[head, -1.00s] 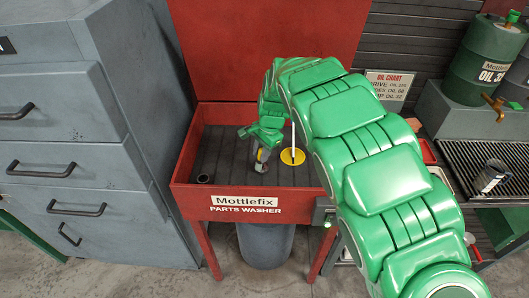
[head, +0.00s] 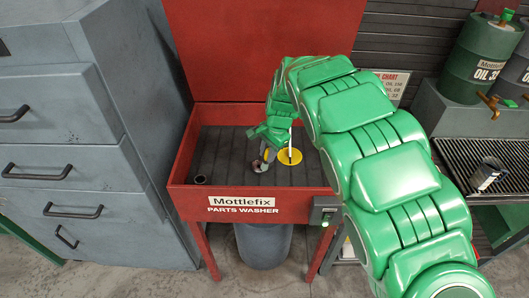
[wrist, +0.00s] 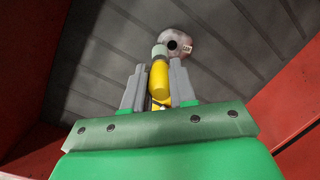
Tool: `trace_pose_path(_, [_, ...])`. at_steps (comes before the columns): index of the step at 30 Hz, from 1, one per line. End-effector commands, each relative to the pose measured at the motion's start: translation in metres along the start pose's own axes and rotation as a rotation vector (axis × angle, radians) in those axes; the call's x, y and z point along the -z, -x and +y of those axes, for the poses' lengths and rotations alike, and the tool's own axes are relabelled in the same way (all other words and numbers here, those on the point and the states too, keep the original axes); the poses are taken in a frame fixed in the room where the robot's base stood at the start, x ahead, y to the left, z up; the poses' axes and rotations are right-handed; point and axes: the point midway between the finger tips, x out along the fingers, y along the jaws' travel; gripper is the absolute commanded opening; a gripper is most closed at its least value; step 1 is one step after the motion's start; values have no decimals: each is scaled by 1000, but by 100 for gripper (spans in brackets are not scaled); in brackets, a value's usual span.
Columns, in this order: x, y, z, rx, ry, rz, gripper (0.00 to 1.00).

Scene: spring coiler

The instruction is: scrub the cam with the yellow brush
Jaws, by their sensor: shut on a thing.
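The yellow brush (wrist: 160,80) is held between the two grey fingers of my gripper (wrist: 157,88), its pale grey bristle end pointing away from me. The cam (wrist: 177,42), a rounded grey metal piece with a dark hole and a small white label, lies on the washer floor. In the wrist view the bristle end overlaps the cam's left edge; I cannot tell whether they touch. In the head view my gripper (head: 267,150) is low inside the parts washer, with the cam (head: 257,166) small and partly hidden beside the brush.
The red parts washer (head: 195,193) has raised walls around its dark ribbed floor. A yellow disc (head: 290,157) with a white upright stands just right of my gripper. A small dark ring (head: 200,179) lies near the front left. Grey drawers (head: 80,175) stand to the left.

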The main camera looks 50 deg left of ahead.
Motion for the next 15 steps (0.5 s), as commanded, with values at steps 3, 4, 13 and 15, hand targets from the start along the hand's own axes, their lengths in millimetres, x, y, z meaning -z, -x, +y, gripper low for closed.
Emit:
trace_pose_path(3, [-1, 0, -1, 0, 1, 0, 0])
trace_pose_path(4, [-1, -1, -1, 0, 1, 0, 0])
trace_pose_path(13, [-10, -5, -10, -1, 2, 0, 0])
trace_pose_path(15, [-11, -6, -11, -1, 2, 0, 0])
